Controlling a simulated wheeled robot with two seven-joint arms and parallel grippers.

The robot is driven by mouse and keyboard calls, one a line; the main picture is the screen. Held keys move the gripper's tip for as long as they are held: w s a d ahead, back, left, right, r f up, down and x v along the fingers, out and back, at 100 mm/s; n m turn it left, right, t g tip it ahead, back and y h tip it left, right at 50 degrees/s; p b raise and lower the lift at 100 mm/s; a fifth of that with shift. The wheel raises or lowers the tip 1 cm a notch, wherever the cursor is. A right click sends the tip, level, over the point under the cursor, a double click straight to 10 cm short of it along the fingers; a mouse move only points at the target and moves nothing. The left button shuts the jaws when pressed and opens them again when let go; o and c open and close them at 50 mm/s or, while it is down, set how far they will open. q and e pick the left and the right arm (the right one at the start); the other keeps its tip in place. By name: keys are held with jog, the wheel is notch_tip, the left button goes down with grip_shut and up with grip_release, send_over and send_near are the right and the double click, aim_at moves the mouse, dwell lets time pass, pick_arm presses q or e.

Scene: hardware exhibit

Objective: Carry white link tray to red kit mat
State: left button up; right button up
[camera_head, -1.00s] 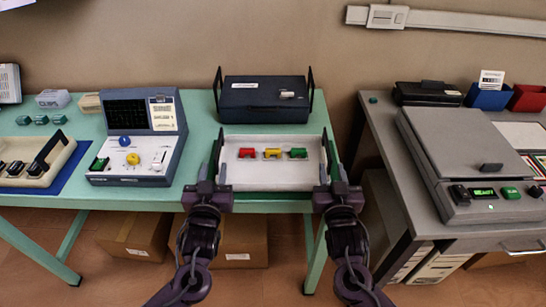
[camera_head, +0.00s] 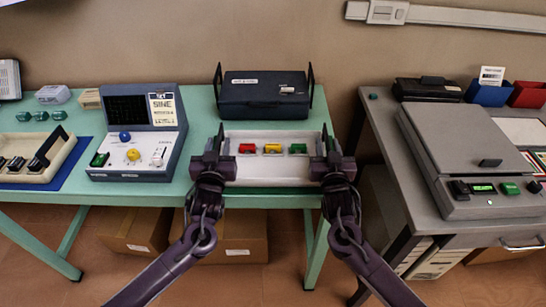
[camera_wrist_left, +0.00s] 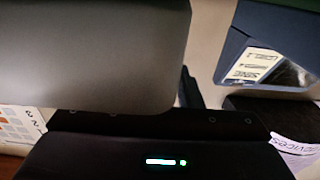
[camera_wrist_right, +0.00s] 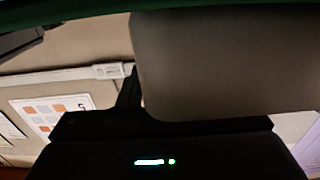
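The white link tray (camera_head: 270,176) rests at the front edge of the green table in the head view. It holds a red link (camera_head: 247,148), a yellow link (camera_head: 272,148) and a green link (camera_head: 298,148). Dark upright parts stand at its two ends. My left gripper (camera_head: 212,162) is at the tray's left end and my right gripper (camera_head: 334,162) at its right end, both overlapping those parts. The finger gaps are hidden, so I cannot tell whether either grips. The wrist views show mostly dark gripper housing and a large grey shape. No red mat is discernible.
A dark case (camera_head: 262,100) stands close behind the tray. A console with knobs (camera_head: 135,157) is left of it, and another tray on a blue mat (camera_head: 80,165) is further left. A grey desk (camera_head: 385,130) with a flat machine (camera_head: 450,140) stands right, across a gap.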

pick_arm(q)
jog(key=shift+c, duration=0.4)
pick_arm(e)
jog(key=shift+c, duration=0.4)
pick_arm(q)
grip_shut()
pick_arm(e)
grip_shut()
pick_arm(q)
jog(key=shift+r, duration=0.15)
pick_arm(e)
jog(key=shift+r, duration=0.15)
